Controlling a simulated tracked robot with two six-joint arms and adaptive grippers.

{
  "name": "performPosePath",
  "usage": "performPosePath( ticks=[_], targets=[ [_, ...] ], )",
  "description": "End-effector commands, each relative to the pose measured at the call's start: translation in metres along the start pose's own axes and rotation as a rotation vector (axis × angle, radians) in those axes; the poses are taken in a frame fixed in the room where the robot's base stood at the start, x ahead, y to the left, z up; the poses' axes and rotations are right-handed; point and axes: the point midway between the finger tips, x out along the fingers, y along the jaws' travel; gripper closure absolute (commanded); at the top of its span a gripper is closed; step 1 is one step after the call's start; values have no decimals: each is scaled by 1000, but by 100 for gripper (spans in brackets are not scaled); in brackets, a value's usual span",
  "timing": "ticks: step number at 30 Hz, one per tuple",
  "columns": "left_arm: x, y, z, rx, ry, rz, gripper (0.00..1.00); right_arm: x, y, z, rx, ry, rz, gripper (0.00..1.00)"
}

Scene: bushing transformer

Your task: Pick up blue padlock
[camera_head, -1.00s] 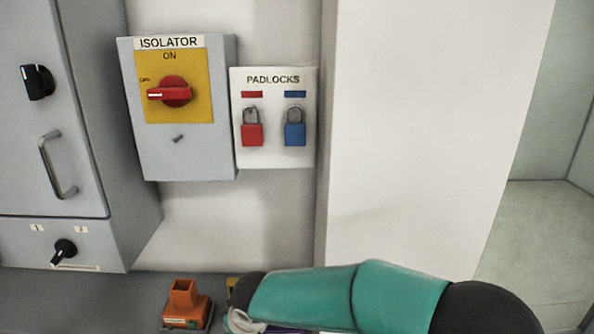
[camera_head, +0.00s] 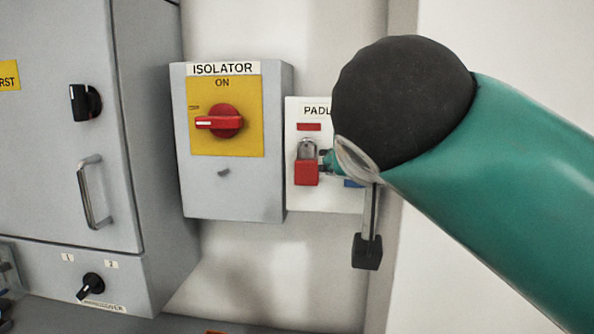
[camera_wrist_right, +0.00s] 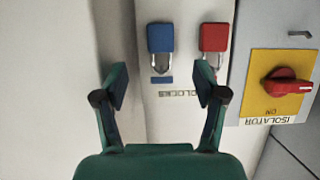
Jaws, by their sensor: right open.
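The blue padlock (camera_wrist_right: 160,38) hangs on the white padlock board (camera_wrist_right: 185,108), upside down in the right wrist view. In the head view my right arm covers most of it; only a blue lower bit (camera_head: 353,183) shows. The red padlock (camera_wrist_right: 214,37) hangs beside it and shows fully in the head view (camera_head: 306,172). My right gripper (camera_wrist_right: 161,82) is open and empty. Its fingers point at the board, one either side of the blue padlock's line, the padlock beyond the tips. The right finger overlaps the red padlock's shackle in the picture. My left gripper is not in view.
The isolator box (camera_head: 233,188) with its red rotary switch (camera_head: 220,122) stands left of the board, close to it. A grey cabinet (camera_head: 160,190) with a handle is further left. A plain white wall (camera_wrist_right: 55,90) lies on the blue padlock's other side in the wrist view.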

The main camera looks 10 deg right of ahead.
Motion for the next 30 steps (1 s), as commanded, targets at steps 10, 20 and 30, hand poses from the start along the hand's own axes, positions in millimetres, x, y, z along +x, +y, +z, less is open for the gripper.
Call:
performPosePath(
  ticks=[10, 20, 30],
  targets=[
    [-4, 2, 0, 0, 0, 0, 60, 43, 1, 0, -1, -1, 2, 29],
    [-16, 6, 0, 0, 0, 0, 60, 80, 1, 0, -2, -3, 4, 29],
    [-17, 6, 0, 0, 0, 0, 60, 95, 0, 1, -1, -1, 1, 29]
  ],
)
